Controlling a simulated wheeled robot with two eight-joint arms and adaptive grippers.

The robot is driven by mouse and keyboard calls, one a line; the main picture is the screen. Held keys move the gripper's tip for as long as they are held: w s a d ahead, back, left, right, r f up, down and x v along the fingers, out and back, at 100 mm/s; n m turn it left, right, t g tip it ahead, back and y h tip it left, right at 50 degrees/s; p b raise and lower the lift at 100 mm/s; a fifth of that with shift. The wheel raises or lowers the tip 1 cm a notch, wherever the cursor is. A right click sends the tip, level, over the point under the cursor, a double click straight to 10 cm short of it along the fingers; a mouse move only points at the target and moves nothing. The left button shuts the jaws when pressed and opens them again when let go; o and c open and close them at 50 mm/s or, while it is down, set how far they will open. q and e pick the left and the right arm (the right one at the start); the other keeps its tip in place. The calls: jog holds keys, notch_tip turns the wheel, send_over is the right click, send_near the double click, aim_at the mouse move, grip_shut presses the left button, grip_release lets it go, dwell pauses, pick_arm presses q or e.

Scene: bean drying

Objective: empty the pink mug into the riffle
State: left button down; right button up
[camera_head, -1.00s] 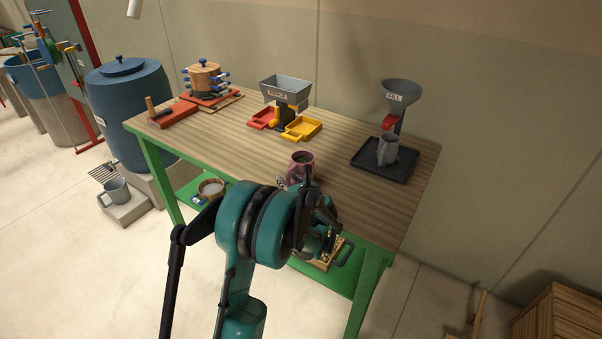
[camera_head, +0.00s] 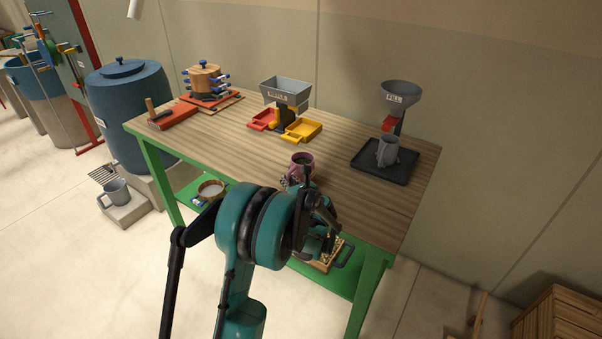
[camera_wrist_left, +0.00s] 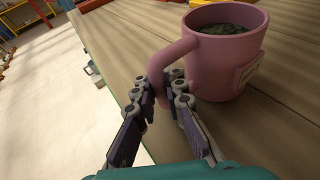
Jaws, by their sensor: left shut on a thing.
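The pink mug (camera_head: 302,161) is upright at the front edge of the wooden table; it also shows in the left wrist view (camera_wrist_left: 222,62), with dark greenish beans inside and a pale label on its side. My left gripper (camera_wrist_left: 162,92) is shut on the mug's handle. In the head view the gripper (camera_head: 294,181) is partly hidden behind my own arm. I cannot tell whether the mug touches the table. The riffle (camera_head: 285,92), a grey labelled hopper, stands farther back with a red tray (camera_head: 263,120) and a yellow tray (camera_head: 302,130) at its base. My right gripper is not in view.
A grey funnel marked FILL (camera_head: 399,97) stands at the right above a grey jug (camera_head: 387,151) on a black tray (camera_head: 372,170). A wooden drum device (camera_head: 206,80) and a red tray with a tool (camera_head: 174,116) are at the back left. The table between mug and riffle is clear.

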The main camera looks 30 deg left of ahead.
pick_arm(q)
jog(key=shift+r, duration=0.2)
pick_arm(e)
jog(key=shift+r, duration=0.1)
pick_arm(q)
jog(key=shift+r+p, duration=1.7)
jog(key=shift+r, duration=0.65)
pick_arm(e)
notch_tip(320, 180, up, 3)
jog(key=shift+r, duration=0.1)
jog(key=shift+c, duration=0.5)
pick_arm(q)
jog(key=s+d+m+t+h, duration=0.1)
jog(key=s+d, duration=0.3)
jog(key=d, duration=0.4)
jog(key=s+d+m+t+h, duration=0.2)
jog(key=s+d+m+h, duration=0.2)
jog(key=d, duration=0.4)
jog(key=s+d+r+m+t+h, duration=0.1)
jog(key=s+d, duration=0.3)
jog(key=d, duration=0.4)
jog(key=shift+s+d+m+t+h, duration=0.35)
jog(key=shift+m+t+h, duration=0.35)
jog(key=shift+h, duration=0.1)
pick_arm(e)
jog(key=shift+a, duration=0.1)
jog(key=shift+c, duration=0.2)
